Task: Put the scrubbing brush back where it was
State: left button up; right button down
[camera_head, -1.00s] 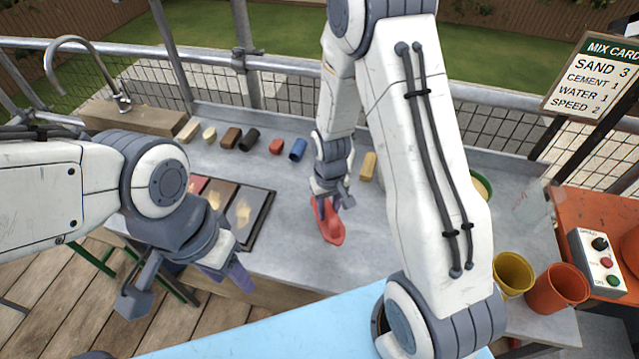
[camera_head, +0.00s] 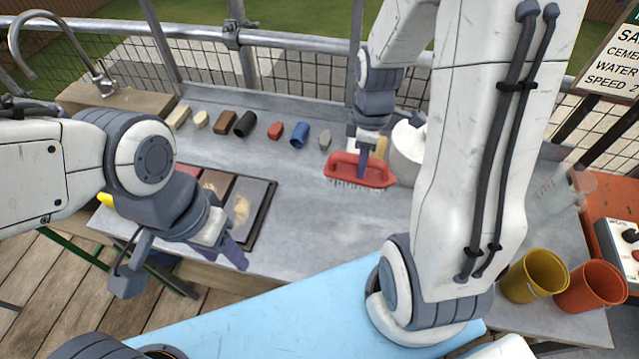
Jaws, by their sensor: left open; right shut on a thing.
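The scrubbing brush (camera_head: 343,171) has a red body with bristles facing down. My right gripper (camera_head: 362,168) is shut on it from above, near the back middle of the grey bench. The brush is tilted a little in the picture; I cannot tell whether its bristles touch the bench. My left gripper (camera_head: 240,255) is open and empty, near the front edge of the bench, in front of the dark tray.
A white container (camera_head: 406,150) stands just right of the brush, partly behind my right arm. Several small blocks and cylinders, including a blue one (camera_head: 299,136), line the back. A dark tray (camera_head: 262,215) lies left. Yellow (camera_head: 534,276) and orange (camera_head: 592,287) buckets stand right. The bench middle is clear.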

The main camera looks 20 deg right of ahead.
jog(key=w+a+f+p, duration=0.1)
jog(key=w+a+f, duration=0.1)
jog(key=w+f, duration=0.1)
jog(key=w+a+f, duration=0.2)
jog(key=w+f, duration=0.1)
jog(key=w+a+f+p, duration=0.1)
jog(key=w+a+f, duration=0.1)
jog(key=w+f, duration=0.1)
jog(key=shift+a+f+p, duration=0.25)
jog(key=shift+f+p, duration=0.05)
jog(key=shift+f, duration=0.55)
jog(key=shift+w, duration=0.1)
jog(key=shift+f, duration=0.15)
jog(key=c, duration=0.6)
grip_release()
